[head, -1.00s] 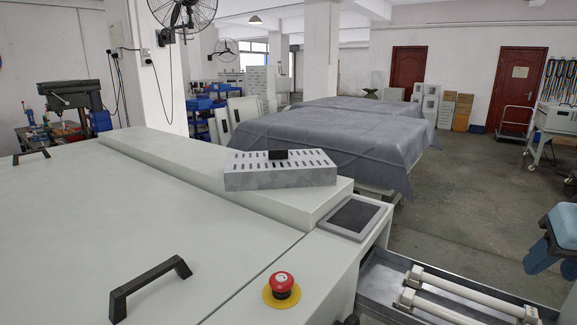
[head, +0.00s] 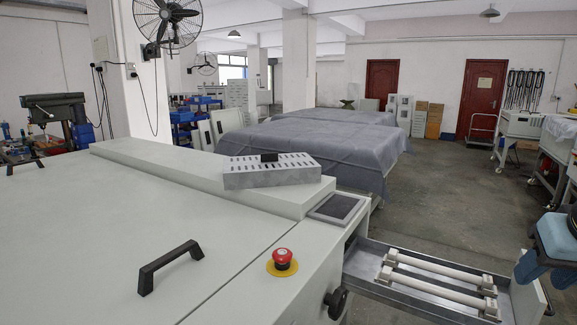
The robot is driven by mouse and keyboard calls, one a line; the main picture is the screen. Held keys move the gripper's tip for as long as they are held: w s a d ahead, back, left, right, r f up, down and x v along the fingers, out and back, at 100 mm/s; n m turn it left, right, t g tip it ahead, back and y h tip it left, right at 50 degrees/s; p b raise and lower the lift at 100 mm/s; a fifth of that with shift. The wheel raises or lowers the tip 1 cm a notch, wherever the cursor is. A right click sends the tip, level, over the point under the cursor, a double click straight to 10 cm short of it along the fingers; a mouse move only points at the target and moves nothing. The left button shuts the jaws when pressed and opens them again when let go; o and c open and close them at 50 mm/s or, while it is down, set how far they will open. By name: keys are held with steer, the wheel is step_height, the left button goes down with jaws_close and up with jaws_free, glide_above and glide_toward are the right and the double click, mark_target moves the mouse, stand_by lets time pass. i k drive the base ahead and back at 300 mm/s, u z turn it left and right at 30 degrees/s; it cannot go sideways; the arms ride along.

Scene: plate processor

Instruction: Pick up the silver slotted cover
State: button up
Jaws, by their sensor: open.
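The silver slotted cover (head: 268,171) is a low, box-shaped metal piece with rows of dark slots on top and a small black block at the middle of its top. In the head view it lies flat on the raised pale ledge (head: 190,168) of the plate processor, near the ledge's right end. Nothing covers it.
The processor's wide lid (head: 90,240) has black handles (head: 168,262). A red emergency button (head: 282,257) and dark panel (head: 336,206) sit right of it. An open tray with white rollers (head: 432,285) juts out right. Covered tables (head: 310,150) stand behind; open floor (head: 440,200) lies right.

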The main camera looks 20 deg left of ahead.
mark_target(269, 168)
steer(key=u, duration=1.35)
steer(key=i, duration=0.1)
steer(key=z, duration=3.05)
steer(key=i, duration=1.7)
steer(key=u, duration=2.55)
steer(key=i, duration=0.15)
steer(key=u, duration=1.6)
